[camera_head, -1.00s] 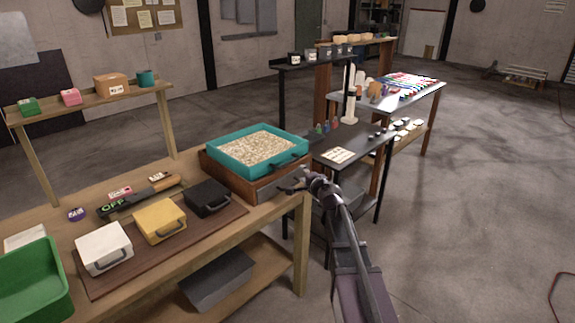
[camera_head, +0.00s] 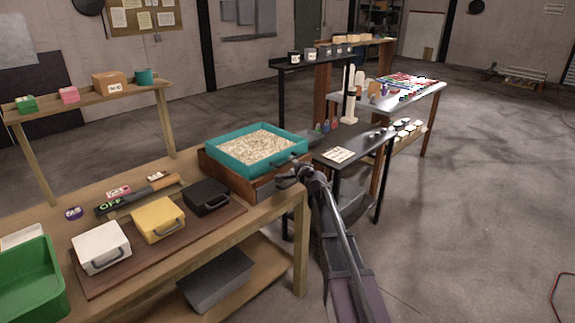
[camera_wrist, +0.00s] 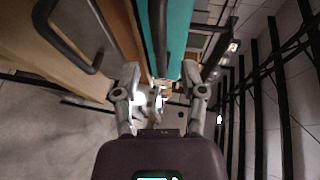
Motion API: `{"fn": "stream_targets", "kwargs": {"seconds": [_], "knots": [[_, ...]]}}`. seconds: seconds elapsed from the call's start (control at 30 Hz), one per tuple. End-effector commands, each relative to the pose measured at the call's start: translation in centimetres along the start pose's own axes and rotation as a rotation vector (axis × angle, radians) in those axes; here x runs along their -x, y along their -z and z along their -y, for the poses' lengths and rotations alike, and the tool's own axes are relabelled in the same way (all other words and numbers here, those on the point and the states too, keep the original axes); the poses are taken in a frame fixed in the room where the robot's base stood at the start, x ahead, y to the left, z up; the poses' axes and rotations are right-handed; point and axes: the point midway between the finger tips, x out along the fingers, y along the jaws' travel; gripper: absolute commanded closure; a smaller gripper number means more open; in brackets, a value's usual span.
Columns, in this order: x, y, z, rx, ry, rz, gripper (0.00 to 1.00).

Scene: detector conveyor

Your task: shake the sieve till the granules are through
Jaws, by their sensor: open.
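The teal sieve (camera_head: 230,165), full of pale granules (camera_head: 256,147), sits on a brown wooden box (camera_head: 262,187) at the right end of the workbench. It has a dark handle (camera_head: 289,160) on its near right side. My gripper (camera_head: 287,174) is open and close by that handle, apparently not closed around it. In the wrist view my two fingers (camera_wrist: 159,80) are spread apart, with the teal sieve wall (camera_wrist: 180,35) and the dark handle (camera_wrist: 158,30) ahead between them. What lies under the granules is hidden.
White (camera_head: 101,246), yellow (camera_head: 158,219) and black (camera_head: 207,196) handled boxes stand on a brown mat left of the sieve. A green bin (camera_head: 28,283) stands at the front left. A dark table (camera_head: 350,146) stands behind my arm. Open floor lies right.

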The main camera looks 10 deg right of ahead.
Motion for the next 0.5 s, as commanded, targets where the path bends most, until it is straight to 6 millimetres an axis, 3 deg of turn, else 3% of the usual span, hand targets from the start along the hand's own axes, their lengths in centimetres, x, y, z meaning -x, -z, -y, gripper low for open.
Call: {"fn": "stream_targets", "kwargs": {"seconds": [0.03,0.2,0.5], "knots": [[-1.1,0.1,-0.1,0.000,0.000,0.001,0.46],[-3.1,0.0,-0.1,0.000,0.000,0.000,0.46],[-4.5,-0.1,0.0,0.000,0.000,0.000,0.46]]}}
